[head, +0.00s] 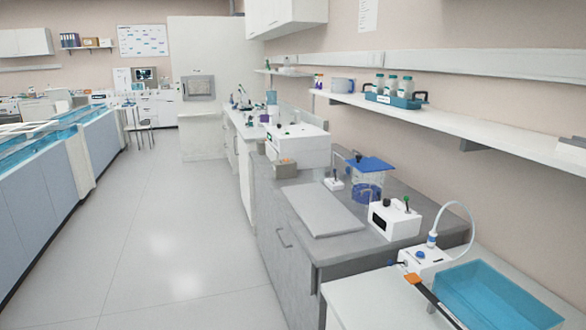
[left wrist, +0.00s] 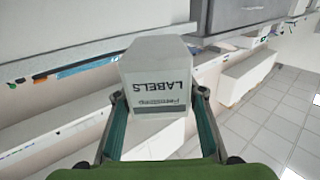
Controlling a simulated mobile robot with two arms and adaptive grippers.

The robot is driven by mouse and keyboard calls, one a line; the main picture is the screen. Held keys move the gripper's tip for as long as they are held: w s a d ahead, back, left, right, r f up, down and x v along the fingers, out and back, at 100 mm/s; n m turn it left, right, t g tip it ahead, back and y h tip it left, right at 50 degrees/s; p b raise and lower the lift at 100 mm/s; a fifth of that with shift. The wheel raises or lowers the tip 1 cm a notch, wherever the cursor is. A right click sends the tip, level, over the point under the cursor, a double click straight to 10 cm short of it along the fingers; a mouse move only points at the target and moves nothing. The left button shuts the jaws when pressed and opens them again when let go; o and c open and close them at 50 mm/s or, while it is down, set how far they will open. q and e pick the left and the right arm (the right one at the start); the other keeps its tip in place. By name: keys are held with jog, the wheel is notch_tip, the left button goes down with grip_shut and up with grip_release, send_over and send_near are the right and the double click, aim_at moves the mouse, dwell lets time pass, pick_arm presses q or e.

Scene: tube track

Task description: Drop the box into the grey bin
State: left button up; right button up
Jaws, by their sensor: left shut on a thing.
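The box (left wrist: 158,68) is white with a dark printed label reading "LABELS", upside down in the left wrist view. My left gripper (left wrist: 159,95) is shut on it, with one green-lined finger along each side of the box. The box is held in the air, away from the surfaces behind it. Neither gripper shows in the head view, and my right gripper is in no view. I cannot make out a grey bin in either view.
In the head view, a grey-topped bench (head: 285,215) along the right wall bears a tank with a blue lid (head: 370,163) and a white device (head: 394,218). A blue tray (head: 495,295) sits at the near right. The floor aisle (head: 165,240) is clear. Blue-water troughs (head: 85,150) stand left.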

pick_arm(q)
notch_tip(320, 180, down, 5)
jog(key=b, duration=0.3)
jog(key=shift+r+b, duration=0.2)
jog(key=shift+b, duration=0.1)
jog(key=shift+r, duration=0.1)
jog(key=o, duration=1.2)
notch_tip(320, 180, up, 10)
